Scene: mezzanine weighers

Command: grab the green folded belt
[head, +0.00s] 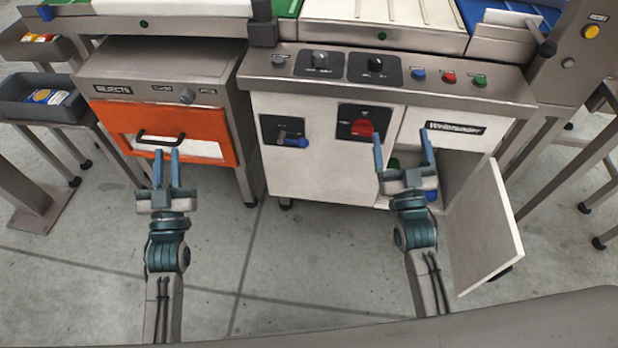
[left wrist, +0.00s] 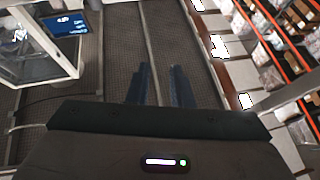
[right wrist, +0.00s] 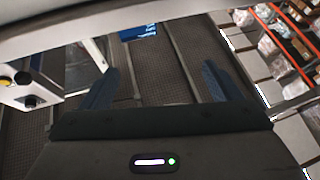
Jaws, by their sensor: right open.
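A green item (head: 394,163), likely the folded belt, shows only as a small patch inside the open compartment of the white cabinet. My right gripper and the cabinet front hide the rest. My right gripper (head: 402,150) is open and empty, its fingers wide apart in front of this compartment. Both fingers also show in the right wrist view (right wrist: 160,88), with nothing between them. My left gripper (head: 166,155) is in front of the orange drawer, with a narrow empty gap between its fingers. The left wrist view (left wrist: 160,82) shows the same gap.
The cabinet's white door (head: 485,235) hangs open at the right of my right gripper. A blue item (head: 432,196) is low in the compartment. The orange drawer (head: 205,123) with a black handle is at the left. Bins (head: 35,110) stand further left. The floor in between is clear.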

